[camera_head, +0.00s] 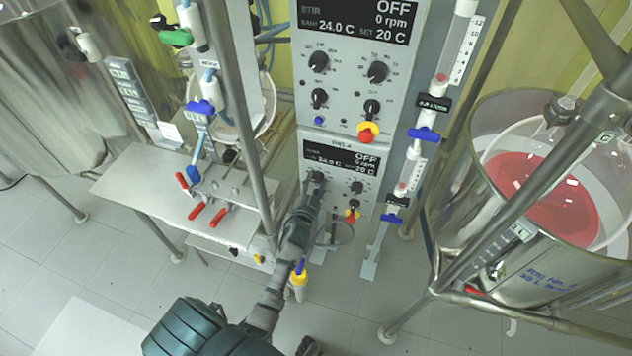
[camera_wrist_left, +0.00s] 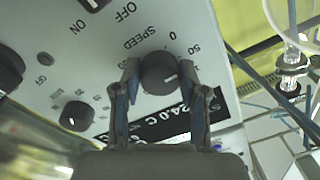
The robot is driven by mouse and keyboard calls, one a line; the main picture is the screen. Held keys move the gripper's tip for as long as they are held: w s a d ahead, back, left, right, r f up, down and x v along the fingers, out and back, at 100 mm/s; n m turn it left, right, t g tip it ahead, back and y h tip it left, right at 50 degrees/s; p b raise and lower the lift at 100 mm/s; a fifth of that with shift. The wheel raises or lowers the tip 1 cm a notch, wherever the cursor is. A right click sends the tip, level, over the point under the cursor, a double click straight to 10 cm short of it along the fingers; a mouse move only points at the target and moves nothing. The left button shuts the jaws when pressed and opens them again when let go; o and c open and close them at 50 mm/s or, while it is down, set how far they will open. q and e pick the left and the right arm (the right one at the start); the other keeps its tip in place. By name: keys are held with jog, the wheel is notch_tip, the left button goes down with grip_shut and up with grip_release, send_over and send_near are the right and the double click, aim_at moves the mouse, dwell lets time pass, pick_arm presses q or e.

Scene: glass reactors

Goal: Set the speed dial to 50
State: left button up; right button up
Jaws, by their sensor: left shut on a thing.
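The speed dial (camera_wrist_left: 158,72) is a round black knob on a grey panel, under the printed word SPEED. Numbers 0 and 50 are printed around it, and a white mark shows on its right side. My left gripper (camera_wrist_left: 160,75) is shut on the dial, with one finger at each side. In the head view my left gripper (camera_head: 314,188) reaches the upper left knob of the lower control panel (camera_head: 340,200) and partly hides it. That panel's display (camera_head: 341,158) reads OFF and 0 rpm. My right gripper is not in view.
A larger panel (camera_head: 352,70) with several knobs and a yellow and red button (camera_head: 367,132) stands above. A metal post (camera_head: 243,90) rises left of my forearm. A steel vessel (camera_head: 475,230) with red liquid stands right. A bench (camera_head: 165,185) is at left.

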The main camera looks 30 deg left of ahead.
pick_arm(q)
jog(key=shift+d, duration=0.1)
dwell(0.3)
jog(key=o, duration=1.1)
jog(key=shift+o, duration=0.2)
jog(key=shift+s, duration=0.1)
jog(key=v, duration=1.1)
jog(key=shift+s, duration=0.35)
jog(key=shift+d+f, duration=0.1)
